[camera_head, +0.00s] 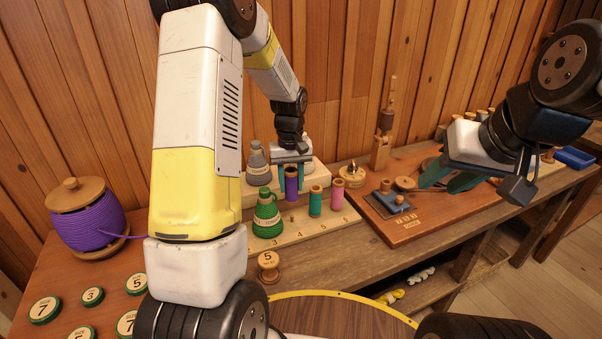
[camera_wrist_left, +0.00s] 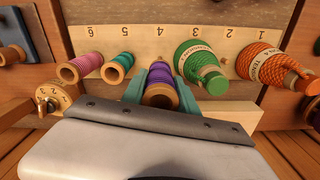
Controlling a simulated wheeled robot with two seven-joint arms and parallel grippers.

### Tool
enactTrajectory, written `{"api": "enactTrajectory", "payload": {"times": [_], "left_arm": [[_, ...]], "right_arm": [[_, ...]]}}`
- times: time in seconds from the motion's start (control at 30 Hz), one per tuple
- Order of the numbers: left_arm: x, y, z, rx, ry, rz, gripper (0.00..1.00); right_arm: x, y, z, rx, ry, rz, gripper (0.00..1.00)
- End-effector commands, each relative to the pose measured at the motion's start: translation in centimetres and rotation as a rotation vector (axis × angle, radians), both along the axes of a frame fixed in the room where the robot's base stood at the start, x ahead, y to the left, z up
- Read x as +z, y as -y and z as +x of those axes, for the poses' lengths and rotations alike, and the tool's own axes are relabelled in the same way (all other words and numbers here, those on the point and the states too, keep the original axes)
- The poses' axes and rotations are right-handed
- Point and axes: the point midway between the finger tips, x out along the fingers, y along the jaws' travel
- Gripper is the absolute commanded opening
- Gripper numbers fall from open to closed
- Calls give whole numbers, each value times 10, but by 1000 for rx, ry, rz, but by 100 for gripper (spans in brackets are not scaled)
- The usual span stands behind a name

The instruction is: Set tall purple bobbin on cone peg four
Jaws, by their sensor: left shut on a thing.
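The tall purple bobbin (camera_head: 291,187) stands upright between the teal fingers of my left gripper (camera_head: 292,178), which is shut on it. In the left wrist view the purple bobbin (camera_wrist_left: 162,95) is in line with the number 4 on the numbered board (camera_wrist_left: 150,48). The bobbin hides any peg under it, and I cannot tell whether its base touches the board. A green cone (camera_head: 266,214) is at 3, a teal spool (camera_head: 315,203) at 5 and a pink spool (camera_head: 337,195) at 6. My right gripper (camera_head: 450,180) is open and empty over the bench's right side.
An orange cone (camera_wrist_left: 265,66) stands at the board's low-numbered end. A large purple thread reel (camera_head: 88,217) is at left. A wooden tool panel (camera_head: 415,232) lies right.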

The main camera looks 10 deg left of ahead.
Motion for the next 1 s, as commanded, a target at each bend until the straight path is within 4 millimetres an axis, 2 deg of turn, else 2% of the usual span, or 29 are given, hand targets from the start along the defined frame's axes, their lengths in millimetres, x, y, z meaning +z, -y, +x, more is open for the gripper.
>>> {"api": "enactTrajectory", "payload": {"times": [0.17,0.6,1.0], "left_arm": [[-9,0,-1,-1,-2,0,0],[-48,0,-1,-1,-1,1,0],[-54,0,0,-1,0,0,0]], "right_arm": [[0,0,0,0,1,0,36],[0,0,0,0,0,0,36],[0,0,0,0,0,0,36]]}}
